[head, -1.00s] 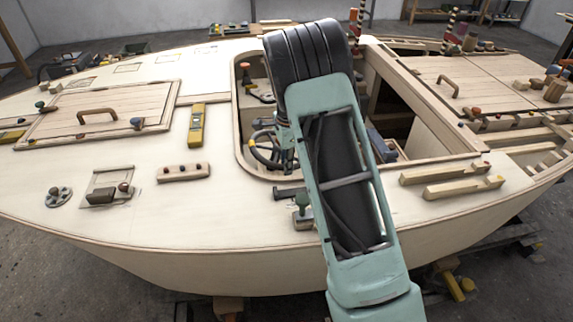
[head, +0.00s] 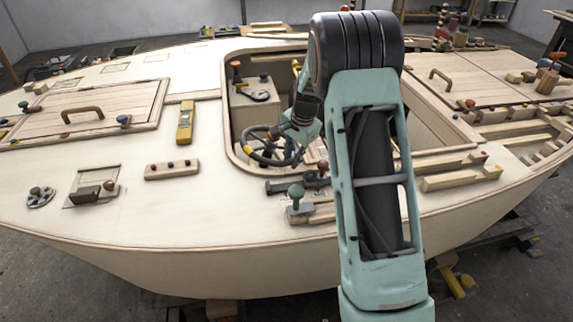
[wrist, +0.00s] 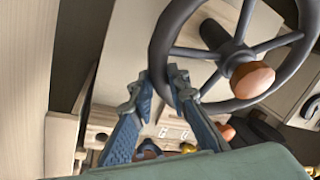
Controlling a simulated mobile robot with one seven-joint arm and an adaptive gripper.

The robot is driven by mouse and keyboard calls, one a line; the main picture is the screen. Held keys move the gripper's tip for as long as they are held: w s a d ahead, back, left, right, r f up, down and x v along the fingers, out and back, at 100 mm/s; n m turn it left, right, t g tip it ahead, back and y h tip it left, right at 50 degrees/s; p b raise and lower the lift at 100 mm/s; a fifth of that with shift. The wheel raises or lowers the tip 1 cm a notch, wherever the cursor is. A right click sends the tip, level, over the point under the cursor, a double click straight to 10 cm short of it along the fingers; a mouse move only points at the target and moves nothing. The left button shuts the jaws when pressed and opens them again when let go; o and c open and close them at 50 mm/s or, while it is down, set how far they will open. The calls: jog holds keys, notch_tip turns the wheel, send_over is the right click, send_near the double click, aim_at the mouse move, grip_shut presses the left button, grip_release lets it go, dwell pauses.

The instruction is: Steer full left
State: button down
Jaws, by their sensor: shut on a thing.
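The steering wheel (head: 268,148) is in the cockpit opening, left of my forearm in the head view. It has a dark rim with a yellow stretch low on the left, and dark spokes. In the wrist view the wheel (wrist: 224,53) fills the upper right, with an orange-brown hub knob. My gripper (wrist: 163,76) is at the lower left part of the rim, its two blue-grey fingers on either side of it, shut on the rim.
A console (head: 256,105) with an orange-topped lever (head: 237,73) stands behind the wheel. A green-knobbed lever (head: 296,196) is on the deck in front. The cockpit's pale rim (head: 228,110) surrounds the opening. A yellow level (head: 185,122) lies on the deck to the left.

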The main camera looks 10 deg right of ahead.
jog(key=shift+w+d+f+n+y+b, duration=0.35)
jog(key=shift+w+d+n+b, duration=0.25)
jog(key=shift+n, duration=0.3)
jog(key=n, duration=0.1)
jog(key=w+d+n+b, duration=0.1)
jog(key=shift+w+d+f+n+t+y, duration=0.1)
jog(key=shift+w+f+n+t+y, duration=0.1)
jog(key=shift+n+t+y, duration=0.15)
jog(key=shift+w+d+n+y+b, duration=0.25)
jog(key=shift+w+n, duration=0.35)
jog(key=shift+n, duration=0.25)
jog(key=shift+w+d+n+y+b, duration=0.15)
jog(key=shift+w+d+n+b, duration=0.1)
jog(key=shift+w+n, duration=0.45)
jog(key=shift+t, duration=0.25)
jog(key=c, duration=1.8)
grip_release()
jog(key=shift+c, duration=0.2)
jog(key=v, duration=1.2)
jog(key=shift+w+d+r, duration=0.1)
jog(key=shift+d, duration=0.05)
